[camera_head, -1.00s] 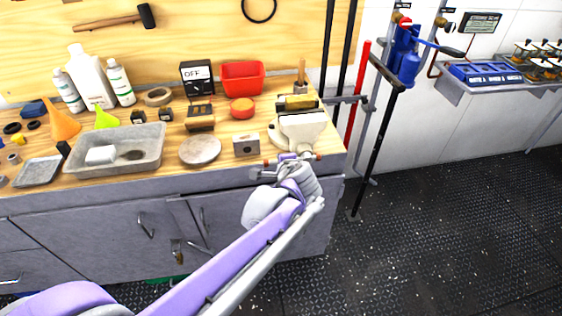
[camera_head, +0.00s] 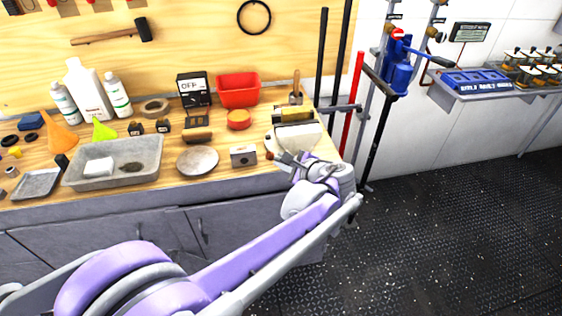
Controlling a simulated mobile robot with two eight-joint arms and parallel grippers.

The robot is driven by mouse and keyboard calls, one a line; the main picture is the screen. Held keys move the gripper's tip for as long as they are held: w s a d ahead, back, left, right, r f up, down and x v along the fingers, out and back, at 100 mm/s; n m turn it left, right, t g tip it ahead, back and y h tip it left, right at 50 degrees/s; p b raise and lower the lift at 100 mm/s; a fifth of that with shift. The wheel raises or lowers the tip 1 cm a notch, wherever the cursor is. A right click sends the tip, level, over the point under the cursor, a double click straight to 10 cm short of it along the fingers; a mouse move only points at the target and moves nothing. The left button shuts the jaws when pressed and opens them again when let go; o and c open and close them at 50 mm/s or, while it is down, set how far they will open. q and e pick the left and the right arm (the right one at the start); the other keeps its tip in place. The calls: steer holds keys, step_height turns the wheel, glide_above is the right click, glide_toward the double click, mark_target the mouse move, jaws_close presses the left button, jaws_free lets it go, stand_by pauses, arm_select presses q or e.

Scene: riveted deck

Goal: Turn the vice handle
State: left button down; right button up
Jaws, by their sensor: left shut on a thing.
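The cream vice (camera_head: 298,134) stands at the right front corner of the wooden workbench. Its handle (camera_head: 270,156) is at the vice's front; a small orange end shows at its left, and the rest is mostly hidden behind my gripper. My left gripper (camera_head: 290,162) is at the front of the vice, shut on the handle. The wrist and forearm cover the bench edge below it. My right gripper is out of view.
A grey block (camera_head: 243,155), a round stone disc (camera_head: 197,160) and a red bin (camera_head: 238,89) stand left of the vice. A grey tray (camera_head: 115,175) is farther left. A red pole (camera_head: 351,105) and a black pole (camera_head: 376,135) stand close right. Open floor lies right.

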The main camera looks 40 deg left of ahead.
arm_select(q)
steer(key=shift+d, duration=0.1)
stand_by(0.3)
steer(key=c, duration=1.1)
jaws_free()
steer(key=shift+c, duration=0.2)
steer(key=o, duration=0.3)
steer(key=shift+s+d+r, duration=0.1)
steer(key=shift+d, duration=0.1)
steer(key=shift+a, duration=0.15)
steer(key=p+v, duration=0.1)
steer(key=v, duration=0.9)
steer(key=shift+d, duration=0.35)
steer(key=shift+r, duration=0.1)
